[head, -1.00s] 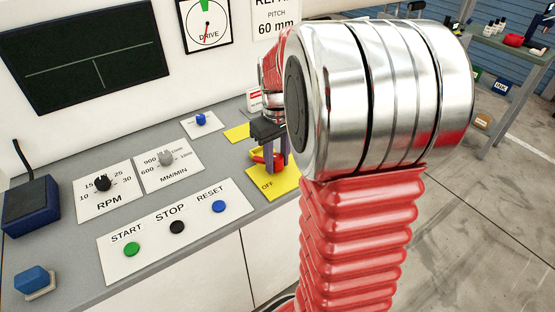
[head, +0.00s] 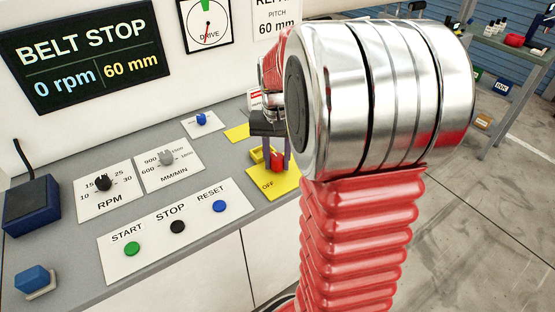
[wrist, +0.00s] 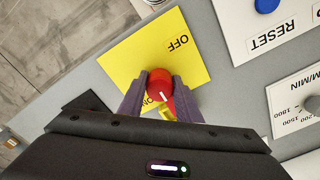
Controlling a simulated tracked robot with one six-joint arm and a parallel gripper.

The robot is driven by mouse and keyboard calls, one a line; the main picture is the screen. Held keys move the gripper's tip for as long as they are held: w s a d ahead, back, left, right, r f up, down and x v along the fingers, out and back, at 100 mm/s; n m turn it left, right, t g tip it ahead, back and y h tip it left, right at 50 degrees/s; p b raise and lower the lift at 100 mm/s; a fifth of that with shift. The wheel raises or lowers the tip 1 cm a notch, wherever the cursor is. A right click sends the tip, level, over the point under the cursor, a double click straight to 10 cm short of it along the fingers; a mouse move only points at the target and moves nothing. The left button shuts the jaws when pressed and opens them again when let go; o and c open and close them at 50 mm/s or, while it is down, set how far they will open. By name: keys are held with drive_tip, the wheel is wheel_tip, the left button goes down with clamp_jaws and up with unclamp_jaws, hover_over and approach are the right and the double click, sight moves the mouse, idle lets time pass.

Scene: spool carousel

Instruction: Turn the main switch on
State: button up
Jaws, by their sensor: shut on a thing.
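The main switch is a red rotary knob (wrist: 159,84) with a white pointer line, on a yellow plate (wrist: 140,50) marked OFF at one end and ON, partly hidden, at the other. In the head view the red knob (head: 277,160) stands on the yellow plate (head: 270,186) at the console's right end. My gripper (wrist: 159,93) is shut on the red knob, one purple finger on each side. It also shows in the head view (head: 278,158), partly behind my arm. The display (head: 82,52) is lit and reads BELT STOP, 0 rpm, 60 mm.
START (head: 131,249), STOP (head: 177,227) and RESET (head: 219,207) buttons sit on a white plate left of the switch. RPM (head: 103,184) and MM/MIN (head: 166,158) knobs are behind them. A blue box with a cable (head: 31,204) stands at the left.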

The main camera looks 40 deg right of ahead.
sight(277, 157)
drive_tip(key=shift+w+r, duration=0.1)
idle(0.3)
drive_tip(key=o, duration=1.1)
drive_tip(key=shift+c, duration=0.2)
wheel_tip(277, 157, up, 14)
drive_tip(key=shift+f, duration=0.2)
